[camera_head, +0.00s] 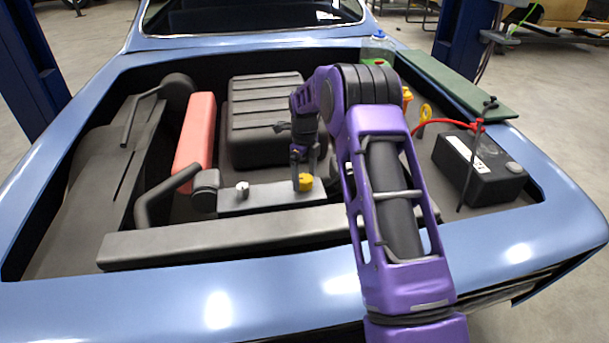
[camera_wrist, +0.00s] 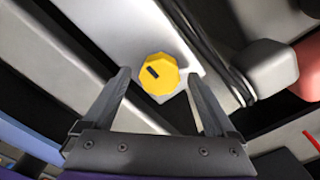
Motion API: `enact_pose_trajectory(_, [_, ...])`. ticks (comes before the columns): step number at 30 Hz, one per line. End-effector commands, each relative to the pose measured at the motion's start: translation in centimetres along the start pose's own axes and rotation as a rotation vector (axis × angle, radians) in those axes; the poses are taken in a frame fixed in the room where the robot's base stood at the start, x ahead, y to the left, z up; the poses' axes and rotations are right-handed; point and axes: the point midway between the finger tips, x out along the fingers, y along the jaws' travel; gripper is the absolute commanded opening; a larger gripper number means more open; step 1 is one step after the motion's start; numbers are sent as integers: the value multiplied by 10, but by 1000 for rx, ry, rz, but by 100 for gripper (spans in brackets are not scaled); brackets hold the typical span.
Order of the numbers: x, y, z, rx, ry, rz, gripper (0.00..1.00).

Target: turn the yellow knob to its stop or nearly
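The yellow knob (camera_head: 305,182) sits at the right end of a grey plate (camera_head: 270,198) in the engine bay. In the wrist view the knob (camera_wrist: 159,74) is a faceted disc with a short dark mark left of its centre. My gripper (camera_head: 302,172) is over the knob, seen from above in the wrist view. Its two fingers (camera_wrist: 160,85) stand wide apart, one to each side of the knob, with gaps visible between them and it. Whether the fingertips reach down to the knob's height I cannot tell.
A small silver cap (camera_head: 242,189) stands on the plate left of the knob. A grey crossbar (camera_head: 220,236) runs in front, and a ribbed black block (camera_head: 265,120) stands behind. A black battery (camera_head: 480,170) with a red cable lies at the right.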

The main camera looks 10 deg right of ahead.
Motion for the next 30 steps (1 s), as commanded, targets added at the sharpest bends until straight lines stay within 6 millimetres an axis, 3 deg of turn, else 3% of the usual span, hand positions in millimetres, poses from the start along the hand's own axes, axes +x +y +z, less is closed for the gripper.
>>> enact_pose_trajectory(2, [0, 0, 0, 0, 0, 0, 76])
enact_pose_trajectory(13, [0, 0, 0, 0, 0, 0, 9])
enact_pose_trajectory(23, [0, 0, 0, -46, 0, 0, 8])
enact_pose_trajectory(30, [0, 0, 0, -192, 0, -1, 8])
